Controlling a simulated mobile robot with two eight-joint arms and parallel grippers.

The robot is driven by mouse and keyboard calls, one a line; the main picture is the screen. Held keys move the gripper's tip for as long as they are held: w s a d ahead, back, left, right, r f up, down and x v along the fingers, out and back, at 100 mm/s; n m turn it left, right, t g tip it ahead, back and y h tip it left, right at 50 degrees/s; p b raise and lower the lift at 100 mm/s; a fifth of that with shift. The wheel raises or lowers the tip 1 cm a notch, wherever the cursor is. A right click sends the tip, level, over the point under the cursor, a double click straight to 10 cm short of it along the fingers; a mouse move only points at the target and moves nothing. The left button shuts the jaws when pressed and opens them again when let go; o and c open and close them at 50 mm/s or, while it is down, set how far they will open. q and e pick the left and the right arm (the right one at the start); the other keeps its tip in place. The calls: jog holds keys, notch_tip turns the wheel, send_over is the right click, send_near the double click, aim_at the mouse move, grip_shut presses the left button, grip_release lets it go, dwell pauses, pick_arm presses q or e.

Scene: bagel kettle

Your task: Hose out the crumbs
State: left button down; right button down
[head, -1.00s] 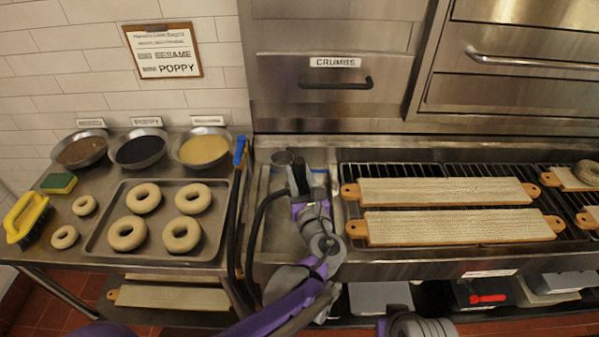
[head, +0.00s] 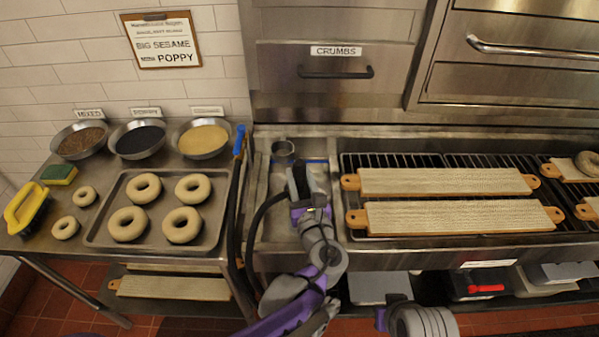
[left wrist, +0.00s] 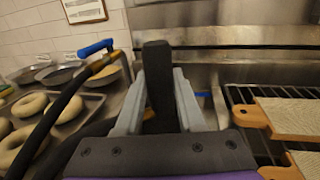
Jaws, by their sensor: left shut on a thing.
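My left gripper (head: 302,190) is over the narrow steel trough (head: 271,232) left of the grill. It is shut on a black hose handle (left wrist: 158,85), which stands upright between the grey fingers in the left wrist view. A black hose (head: 258,222) loops down to the left of my arm. The steel drawer (head: 290,76) labelled CRUMBS, on the back wall, is shut. I cannot make out loose crumbs.
Boards (head: 445,181) with orange ends lie on the grill racks at right. A tray (head: 103,238) of bagels and several bowls (head: 203,151) fill the left table. A blue-topped black pipe (head: 238,160) stands between table and trough. A small metal cup (head: 283,149) sits at the trough's back.

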pick_arm(q)
jog(key=shift+a+v, duration=0.25)
jog(key=shift+v, duration=0.85)
jog(key=shift+a+v, duration=0.2)
jog(key=shift+v, duration=0.9)
jog(key=shift+s, duration=0.15)
jog(key=shift+a, duration=0.1)
